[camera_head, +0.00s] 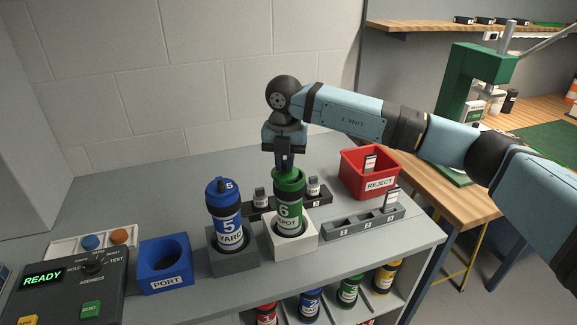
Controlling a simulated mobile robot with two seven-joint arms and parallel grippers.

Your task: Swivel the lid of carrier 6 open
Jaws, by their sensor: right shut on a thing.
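My left gripper is out of the picture.
Blue carrier 5 (228,226) stands close left in a grey holder (233,262). A small dark rack (262,212) is behind carrier 6. A grey rack (363,224) and red REJECT bin (356,185) are right. The blue PORT block (165,266) and control box (75,285) are left.

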